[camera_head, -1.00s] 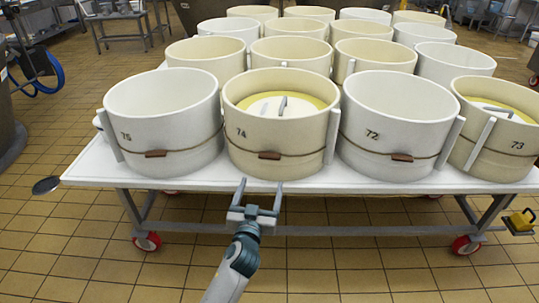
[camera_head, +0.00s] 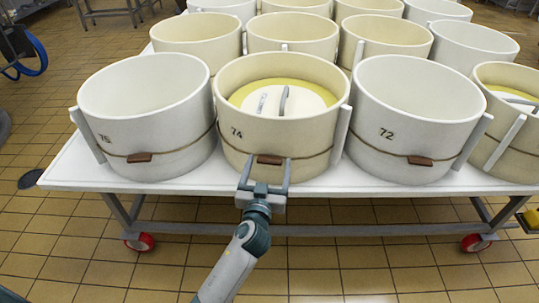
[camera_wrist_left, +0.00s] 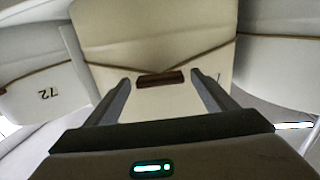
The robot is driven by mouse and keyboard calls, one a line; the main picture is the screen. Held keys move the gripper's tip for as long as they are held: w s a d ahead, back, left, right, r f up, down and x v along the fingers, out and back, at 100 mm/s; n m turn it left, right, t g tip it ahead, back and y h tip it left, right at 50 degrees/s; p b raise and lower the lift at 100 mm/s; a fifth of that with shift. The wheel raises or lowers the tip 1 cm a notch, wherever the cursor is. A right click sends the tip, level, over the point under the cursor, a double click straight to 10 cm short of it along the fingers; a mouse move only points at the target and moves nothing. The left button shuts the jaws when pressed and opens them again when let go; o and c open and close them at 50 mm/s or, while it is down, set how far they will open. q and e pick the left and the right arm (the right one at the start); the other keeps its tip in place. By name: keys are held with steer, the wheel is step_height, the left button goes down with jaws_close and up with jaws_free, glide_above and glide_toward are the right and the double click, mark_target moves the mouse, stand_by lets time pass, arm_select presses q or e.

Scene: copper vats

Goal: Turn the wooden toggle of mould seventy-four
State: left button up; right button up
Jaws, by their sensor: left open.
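Mould seventy-four (camera_head: 290,133) is a cream tub at the front middle of the white table, with its number on the left of its wall. A cord runs round it and carries a brown wooden toggle (camera_head: 269,159) at the front. In the left wrist view the toggle (camera_wrist_left: 160,79) lies level on the cream wall (camera_wrist_left: 150,35). My left gripper (camera_head: 264,163) is open and empty, its fingers spread one on each side of the toggle. In the wrist view its fingertips (camera_wrist_left: 165,82) flank the toggle without visibly touching it. My right gripper is not in view.
White mould seventy-five (camera_head: 150,110) stands to the left and white mould seventy-two (camera_head: 408,115) to the right, each with its own toggle. More tubs stand behind. The white table edge (camera_head: 110,180) runs below. Tiled floor is free in front.

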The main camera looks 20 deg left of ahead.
arm_select(q)
steer(key=shift+w, duration=0.4)
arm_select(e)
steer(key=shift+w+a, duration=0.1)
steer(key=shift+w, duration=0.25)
arm_select(q)
steer(key=shift+r, duration=0.1)
steer(key=c, duration=1.1)
steer(key=shift+o, duration=0.2)
